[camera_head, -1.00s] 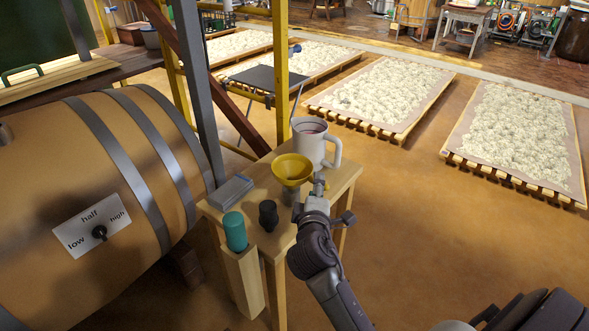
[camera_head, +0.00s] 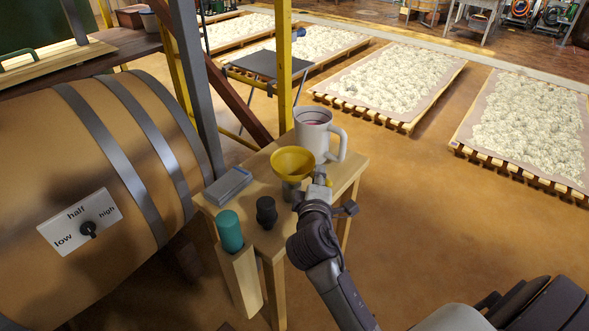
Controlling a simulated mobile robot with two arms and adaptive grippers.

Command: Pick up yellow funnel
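The yellow funnel (camera_head: 292,161) is upright, wide mouth up, over the small wooden table (camera_head: 346,176), in front of a white mug (camera_head: 312,132). A grey piece shows under its cone; I cannot tell whether it rests on that. My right gripper (camera_head: 320,181) comes up from the lower right and is at the funnel's right side. A small yellow bit shows at its fingers. The fingers are too small and partly hidden to tell whether they are closed on the funnel. My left gripper is out of view.
A dark stopper-like object (camera_head: 266,212), a teal cylinder (camera_head: 230,231) and a grey box (camera_head: 228,186) are left of the funnel. The floor to the right is clear up to several pallets (camera_head: 395,80).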

